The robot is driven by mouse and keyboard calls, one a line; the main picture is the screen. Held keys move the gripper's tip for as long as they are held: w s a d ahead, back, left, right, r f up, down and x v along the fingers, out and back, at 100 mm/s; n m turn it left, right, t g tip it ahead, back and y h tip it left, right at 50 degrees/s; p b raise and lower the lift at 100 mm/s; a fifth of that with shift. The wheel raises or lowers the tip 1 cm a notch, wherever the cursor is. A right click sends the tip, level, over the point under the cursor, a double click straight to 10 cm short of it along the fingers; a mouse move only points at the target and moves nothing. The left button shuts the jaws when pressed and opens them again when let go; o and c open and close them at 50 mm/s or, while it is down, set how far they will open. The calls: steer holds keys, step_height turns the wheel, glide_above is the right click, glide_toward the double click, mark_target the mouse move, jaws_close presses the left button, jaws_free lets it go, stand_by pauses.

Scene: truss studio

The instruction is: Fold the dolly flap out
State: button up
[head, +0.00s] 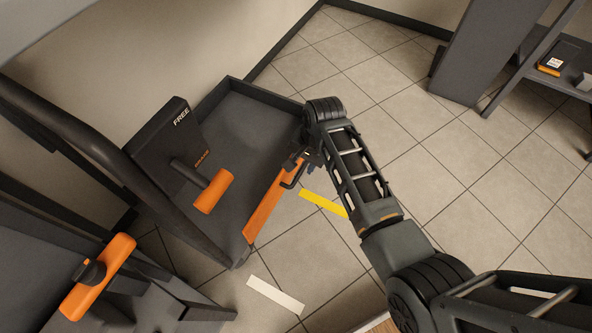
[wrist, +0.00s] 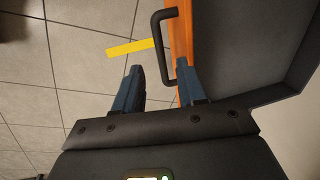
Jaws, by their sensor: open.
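The dolly is a dark grey tray (head: 242,128) on the left in the head view. Its orange flap (head: 266,208) runs along the right side and also shows in the wrist view (wrist: 182,35). A black bar handle (head: 294,173) stands out from the flap near its far end; it also shows in the wrist view (wrist: 157,42). My gripper (wrist: 160,72) is open, with blue fingers on either side of the handle's near end. I cannot tell whether they touch it. In the head view my arm's end mostly hides the gripper.
A black post marked FREE (head: 165,143) with an orange-gripped lever (head: 214,190) stands at the tray's left. A yellow strip (head: 323,204) and a white strip (head: 275,295) lie on the tiled floor (head: 390,90). The floor to the right is clear up to a dark shelf unit (head: 490,50).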

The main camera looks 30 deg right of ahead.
mark_target(298, 175)
steer(key=f+b, duration=0.1)
steer(key=f, duration=0.3)
steer(key=w+f+b, duration=0.1)
steer(key=f, duration=0.1)
steer(key=shift+a+f+b, duration=0.35)
steer(key=shift+f, duration=0.05)
jaws_close()
stand_by(0.4)
